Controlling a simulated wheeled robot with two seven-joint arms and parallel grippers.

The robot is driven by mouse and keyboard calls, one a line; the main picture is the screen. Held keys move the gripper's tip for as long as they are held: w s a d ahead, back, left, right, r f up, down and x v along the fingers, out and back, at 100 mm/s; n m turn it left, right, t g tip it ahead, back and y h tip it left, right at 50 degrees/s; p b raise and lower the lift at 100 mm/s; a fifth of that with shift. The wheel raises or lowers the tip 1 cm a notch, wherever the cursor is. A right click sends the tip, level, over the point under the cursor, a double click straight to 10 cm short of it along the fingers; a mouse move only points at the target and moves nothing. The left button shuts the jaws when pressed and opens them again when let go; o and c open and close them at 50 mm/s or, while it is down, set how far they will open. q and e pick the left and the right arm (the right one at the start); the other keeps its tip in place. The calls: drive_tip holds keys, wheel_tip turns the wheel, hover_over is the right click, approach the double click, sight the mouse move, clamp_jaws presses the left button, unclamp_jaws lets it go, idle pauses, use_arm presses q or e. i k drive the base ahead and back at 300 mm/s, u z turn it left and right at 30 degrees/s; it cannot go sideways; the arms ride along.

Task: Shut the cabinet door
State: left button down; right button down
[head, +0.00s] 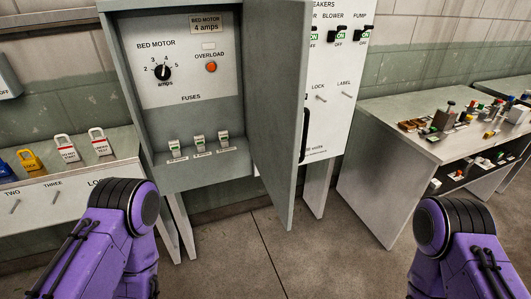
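The grey cabinet (246,100) stands open in the middle of the head view. Inside are a panel with a bed motor dial (162,72), an orange overload light (211,67) and several fuses (199,142). Its door (277,110) is hinged on the right and swung out towards me, seen at a steep angle. A dark handle (305,133) shows at the door's right side. My two purple arms show at the lower left and lower right, both apart from the door. Neither gripper shows in the view.
A white breaker panel (334,75) is behind the door on the right. A grey table (385,112) with many small parts stands at the right. A lower bench with padlocks (66,148) is at the left. The floor (258,262) in front of the cabinet is clear.

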sight(277, 33)
drive_tip(key=u, duration=0.05)
drive_tip(key=k, duration=0.3)
drive_tip(key=z, duration=2.4)
drive_tip(key=i, duration=1.9)
drive_tip(key=u, duration=3.7)
drive_tip(key=i, duration=1.65)
drive_tip(key=u, duration=0.75)
